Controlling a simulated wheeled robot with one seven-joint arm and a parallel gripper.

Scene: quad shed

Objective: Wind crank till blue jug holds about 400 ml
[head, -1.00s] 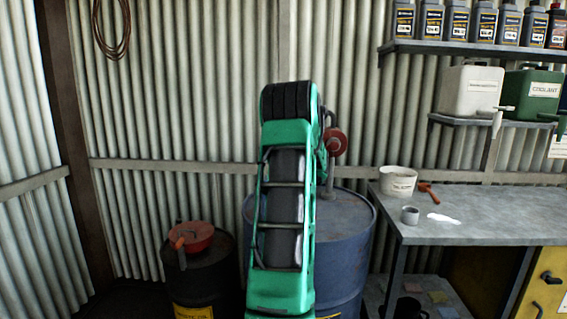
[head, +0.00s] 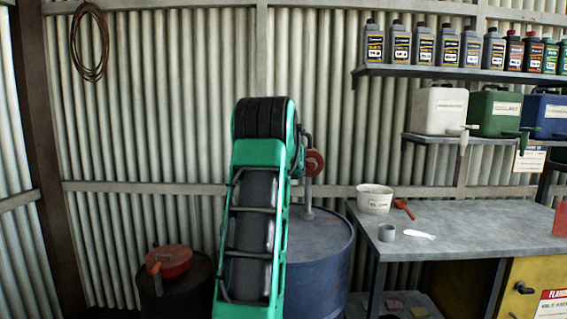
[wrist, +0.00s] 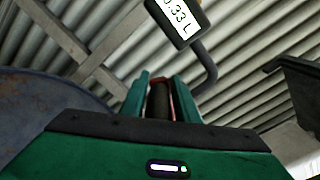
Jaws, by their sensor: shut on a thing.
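A pump with a red round part (head: 314,162) and a grey pipe stands on a blue drum (head: 322,255) in the head view, partly behind my arm. In the wrist view my gripper (wrist: 160,97) is shut on the crank's dark handle (wrist: 159,103), with red showing beside it. A meter display (wrist: 179,18) above the gripper reads about 0.33 L, its first digit cut by the frame edge. I cannot make out the blue jug in either view.
Shelves hold bottles and a blue canister (head: 546,112).

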